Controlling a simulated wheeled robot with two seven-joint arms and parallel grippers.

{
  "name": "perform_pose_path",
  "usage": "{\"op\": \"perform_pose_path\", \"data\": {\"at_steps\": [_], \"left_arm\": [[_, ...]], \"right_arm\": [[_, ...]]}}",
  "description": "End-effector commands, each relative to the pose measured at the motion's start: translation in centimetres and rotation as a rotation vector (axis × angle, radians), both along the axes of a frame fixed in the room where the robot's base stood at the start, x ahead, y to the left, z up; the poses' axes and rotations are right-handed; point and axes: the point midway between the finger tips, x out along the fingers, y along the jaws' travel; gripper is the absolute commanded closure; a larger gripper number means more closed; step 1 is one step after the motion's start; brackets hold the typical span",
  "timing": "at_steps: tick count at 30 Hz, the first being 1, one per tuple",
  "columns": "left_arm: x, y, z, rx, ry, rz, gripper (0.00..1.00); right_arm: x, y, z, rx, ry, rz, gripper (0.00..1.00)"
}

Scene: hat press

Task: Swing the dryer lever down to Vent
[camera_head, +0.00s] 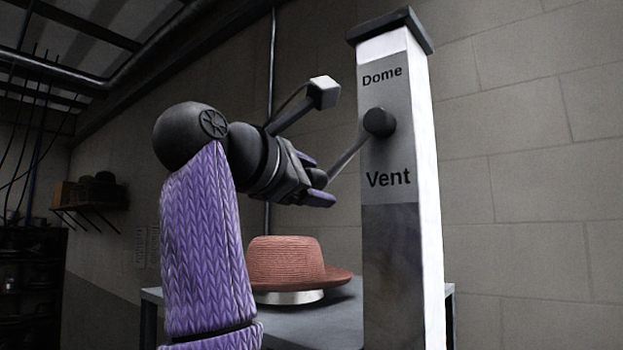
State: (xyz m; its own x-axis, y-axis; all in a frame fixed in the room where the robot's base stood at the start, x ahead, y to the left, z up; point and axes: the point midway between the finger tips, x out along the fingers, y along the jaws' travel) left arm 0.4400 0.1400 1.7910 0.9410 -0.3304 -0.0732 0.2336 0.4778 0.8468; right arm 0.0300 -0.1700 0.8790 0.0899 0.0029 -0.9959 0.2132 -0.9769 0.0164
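The dryer lever (347,158) is a thin grey rod. It comes from a dark round pivot (379,122) on the post's front plate, between the printed words Dome and Vent. The rod slants down and to the left from the pivot, and its outer end is at about the height of the word Vent (388,179). My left gripper (315,178) is at that outer end. Its purple-tipped fingers sit on either side of the lever's dark knob and appear closed on it, though the wrist partly hides the contact. My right gripper is not in view.
The white post (430,220) with a dark cap stands right of my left arm. A reddish woven hat (287,262) rests on a pale round base on a grey table (335,318) behind. A shelf with hats (90,191) hangs far left. Bare block wall lies behind.

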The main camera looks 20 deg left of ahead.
Motion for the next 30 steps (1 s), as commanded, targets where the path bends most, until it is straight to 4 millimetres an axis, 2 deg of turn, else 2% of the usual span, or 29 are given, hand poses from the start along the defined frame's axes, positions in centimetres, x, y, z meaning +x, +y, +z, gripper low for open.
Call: {"op": "perform_pose_path", "data": {"at_steps": [9, 11, 15, 21, 24, 30], "left_arm": [[-0.4, 0.2, 0.0, -0.001, -0.005, 0.002, 0.25], [-1.3, 0.5, -0.1, 0.0, -0.007, 0.002, 0.25], [-4.7, 1.7, -0.1, 0.0, -0.008, 0.002, 0.25], [-8.5, 3.0, 0.4, 0.0, -0.004, 0.001, 0.25], [-9.2, 3.2, 0.6, 0.0, -0.002, 0.0, 0.25], [-9.3, 3.3, 0.7, 0.0, -0.002, 0.001, 0.25]], "right_arm": [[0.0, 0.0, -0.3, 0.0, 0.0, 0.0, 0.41], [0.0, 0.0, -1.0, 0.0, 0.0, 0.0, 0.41], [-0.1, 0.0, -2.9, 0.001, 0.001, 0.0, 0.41], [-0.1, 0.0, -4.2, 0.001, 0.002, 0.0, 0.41], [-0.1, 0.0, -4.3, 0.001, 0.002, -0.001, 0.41], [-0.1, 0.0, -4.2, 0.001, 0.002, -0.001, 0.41]]}}
